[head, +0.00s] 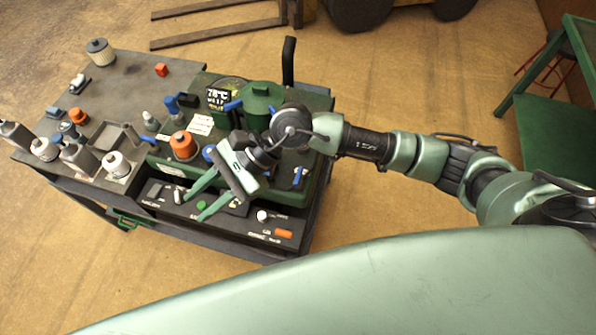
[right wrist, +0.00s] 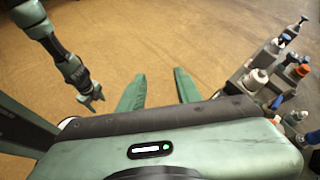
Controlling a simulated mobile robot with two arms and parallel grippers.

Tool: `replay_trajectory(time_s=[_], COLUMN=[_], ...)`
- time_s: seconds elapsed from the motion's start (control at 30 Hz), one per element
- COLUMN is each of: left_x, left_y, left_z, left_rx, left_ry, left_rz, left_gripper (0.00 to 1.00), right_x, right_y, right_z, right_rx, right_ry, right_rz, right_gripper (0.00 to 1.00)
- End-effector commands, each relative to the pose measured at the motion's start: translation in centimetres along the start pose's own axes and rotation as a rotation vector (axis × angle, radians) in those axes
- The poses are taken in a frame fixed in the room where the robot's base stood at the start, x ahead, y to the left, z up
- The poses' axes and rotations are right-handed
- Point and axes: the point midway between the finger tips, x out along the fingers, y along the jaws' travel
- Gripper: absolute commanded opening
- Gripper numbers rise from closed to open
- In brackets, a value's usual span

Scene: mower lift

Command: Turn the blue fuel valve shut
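I cannot tell which is the fuel valve. My right gripper (head: 194,208) is open above the dark front panel, its fingers pointing down-left. In the right wrist view its fingers (right wrist: 158,88) are apart with nothing between them. My left gripper (right wrist: 91,98) shows small in that view, empty-looking; its opening is unclear.
An orange switch (head: 283,233) sits on the panel. A green table (head: 555,140) stands at right. Floor left of the bench is clear.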

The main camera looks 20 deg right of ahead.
Motion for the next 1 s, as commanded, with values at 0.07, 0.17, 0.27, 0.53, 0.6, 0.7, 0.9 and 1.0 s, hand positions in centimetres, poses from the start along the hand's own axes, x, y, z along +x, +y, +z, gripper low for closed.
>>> replay_trajectory(time_s=[0.07,0.17,0.27,0.53,0.6,0.7,0.9,1.0], left_x=[-0.3,-0.5,-0.6,-1.3,-1.8,-2.5,-3.4,-3.6], left_y=[0.0,0.0,0.0,0.1,0.1,0.1,0.1,0.1], left_z=[-0.1,-0.1,-0.1,-0.2,-0.3,-0.3,-0.4,-0.5], left_rx=[0.0,0.001,0.001,0.002,0.002,0.002,0.002,0.002], left_ry=[0.0,0.0,0.001,0.002,0.002,0.002,0.002,0.002], left_rz=[0.0,0.0,0.001,0.002,0.002,0.002,0.002,0.002], left_gripper=[0.58,0.58,0.58,0.58,0.58,0.58,0.58,0.58], right_x=[-2.5,-7.1,-11.7,-14.8,-14.2,-13.3,-11.7,-11.3], right_y=[1.1,1.9,1.9,2.2,2.5,3.0,3.7,3.8], right_z=[-6.1,-12.6,-16.4,-19.5,-20.2,-21.6,-23.9,-24.6], right_rx=[-0.187,-0.343,-0.423,-0.459,-0.457,-0.456,-0.457,-0.459], right_ry=[0.266,0.544,0.736,0.87,0.867,0.866,0.864,0.865], right_rz=[0.145,0.322,0.453,0.557,0.557,0.555,0.552,0.551], right_gripper=[0.34,0.34,0.34,0.34,0.34,0.34,0.34,0.34])
